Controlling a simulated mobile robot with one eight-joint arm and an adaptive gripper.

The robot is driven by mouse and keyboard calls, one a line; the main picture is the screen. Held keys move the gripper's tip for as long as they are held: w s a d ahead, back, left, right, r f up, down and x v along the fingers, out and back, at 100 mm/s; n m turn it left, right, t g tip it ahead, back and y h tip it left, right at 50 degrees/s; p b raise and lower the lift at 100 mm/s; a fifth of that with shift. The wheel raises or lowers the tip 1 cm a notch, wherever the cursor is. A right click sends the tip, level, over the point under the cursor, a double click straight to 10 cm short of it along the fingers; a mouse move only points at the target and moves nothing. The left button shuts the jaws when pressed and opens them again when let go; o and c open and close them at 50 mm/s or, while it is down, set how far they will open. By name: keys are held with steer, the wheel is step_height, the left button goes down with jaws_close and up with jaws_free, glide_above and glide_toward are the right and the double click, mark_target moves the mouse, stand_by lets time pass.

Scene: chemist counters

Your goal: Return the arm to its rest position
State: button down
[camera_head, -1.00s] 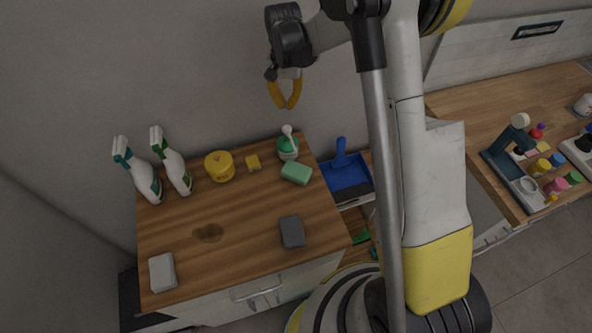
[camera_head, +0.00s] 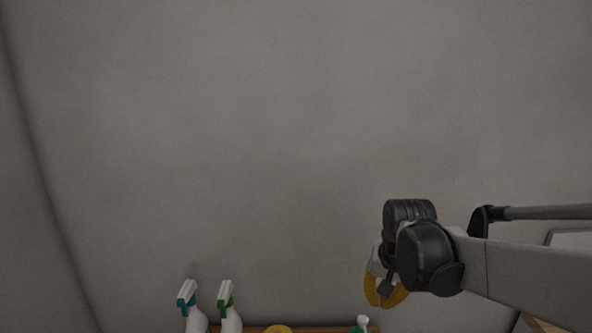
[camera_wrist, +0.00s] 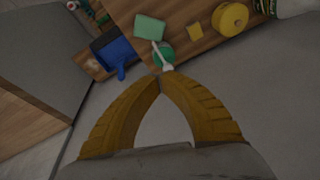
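My gripper (camera_head: 385,301) is at the right of the head view, raised in front of the grey wall with its yellow fingers hanging down. My arm link reaches in from the right edge. In the wrist view the two curved fingers of my gripper (camera_wrist: 160,78) meet at their tips, with nothing between them. The wrist camera looks down past the fingers onto a wooden counter (camera_wrist: 205,44). The gripper is apart from everything on it.
Spray bottles (camera_head: 195,309) stand at the bottom of the head view. The wrist view shows a green sponge (camera_wrist: 150,27), green-and-white brush (camera_wrist: 164,57), yellow sponge (camera_wrist: 195,32), yellow tin (camera_wrist: 231,18) and blue dustpan (camera_wrist: 113,52). The wall area around the gripper is free.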

steer(key=s+f+n+t+b, duration=0.1)
steer(key=s+f+t+b, duration=0.1)
steer(key=s, duration=0.6)
steer(key=s+f+n+t+b, duration=0.2)
steer(key=s+f+b, duration=0.3)
steer(key=s, duration=0.4)
steer(key=shift+f+n+b, duration=0.15)
steer(key=shift+n+b, duration=0.15)
steer(key=shift+b, duration=0.6)
